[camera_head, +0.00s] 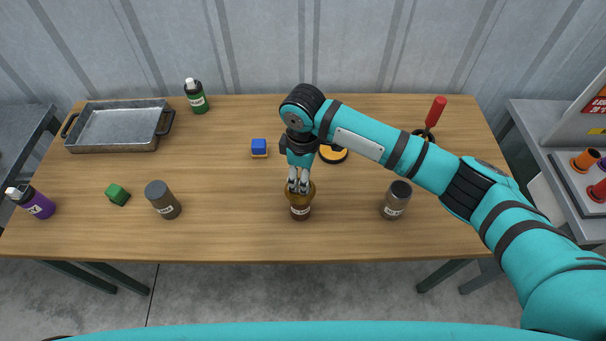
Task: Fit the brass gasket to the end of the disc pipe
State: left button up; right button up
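I cannot make out a brass gasket or a disc pipe for certain. My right gripper (299,187) points down over the middle front of the table. Its fingertips are at the top of a brown labelled jar (300,211). A brass-coloured flared piece (311,193) shows around the fingertips, at the jar's mouth. I cannot tell whether it is separate from the jar, or whether the fingers grip it. My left gripper is not in view.
The wooden table (215,235) holds a grey metal tray (118,128), green bottle (196,96), purple bottle (36,203), green cube (117,194), blue block (259,146), dark-lidded jars (163,200) (396,200), yellow-black round item (333,155) and red-handled tool (435,112).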

notch_tip(320, 180, up, 12)
dwell(0.6)
